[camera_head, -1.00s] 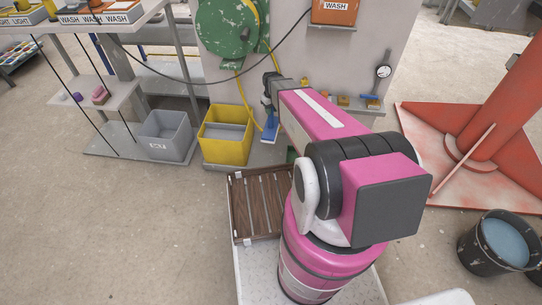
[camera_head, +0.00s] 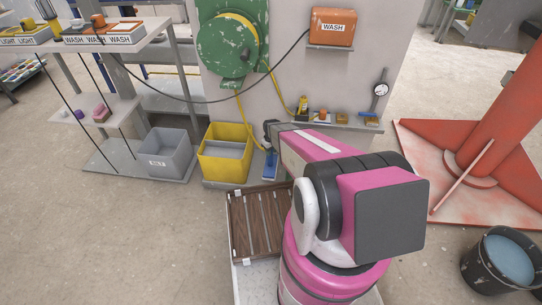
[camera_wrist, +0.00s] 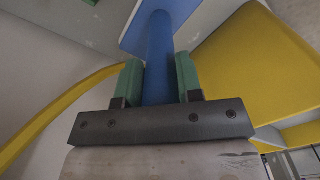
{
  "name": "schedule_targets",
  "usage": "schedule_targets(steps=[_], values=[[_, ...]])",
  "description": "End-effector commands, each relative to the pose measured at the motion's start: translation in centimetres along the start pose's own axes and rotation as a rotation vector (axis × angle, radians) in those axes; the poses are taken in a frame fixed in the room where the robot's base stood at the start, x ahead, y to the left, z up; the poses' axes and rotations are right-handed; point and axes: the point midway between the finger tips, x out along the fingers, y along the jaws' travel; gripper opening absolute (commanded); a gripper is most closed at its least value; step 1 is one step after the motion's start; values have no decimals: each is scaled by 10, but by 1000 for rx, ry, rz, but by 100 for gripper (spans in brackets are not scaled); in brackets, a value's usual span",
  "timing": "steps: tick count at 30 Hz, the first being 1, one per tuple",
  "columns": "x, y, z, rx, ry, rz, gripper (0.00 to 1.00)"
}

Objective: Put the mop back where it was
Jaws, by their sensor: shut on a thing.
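The mop is blue, and its flat head (camera_head: 270,167) shows below my gripper (camera_head: 270,135) in the head view, just right of the yellow bin. In the wrist view its blue handle (camera_wrist: 158,55) stands between the two green fingers of my gripper (camera_wrist: 158,82), which are shut on it. The broader blue head (camera_wrist: 180,18) shows at the top of that view. The handle's near part is hidden by the gripper. I cannot tell whether the head touches the surface below.
A yellow bin (camera_head: 226,172) stands close left of the mop, and a grey bin (camera_head: 168,155) further left. A wall panel with a green hose reel (camera_head: 225,45) and a narrow shelf (camera_head: 345,121) is behind. A dark bucket (camera_head: 498,262) stands at right.

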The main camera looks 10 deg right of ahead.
Motion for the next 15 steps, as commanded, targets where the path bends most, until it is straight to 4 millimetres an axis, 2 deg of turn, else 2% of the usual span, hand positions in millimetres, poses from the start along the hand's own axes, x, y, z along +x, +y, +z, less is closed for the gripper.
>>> schedule_targets(steps=[6,15], values=[[28,1,-1,0,0,0,0],[31,0,0,0,0,0,0]])
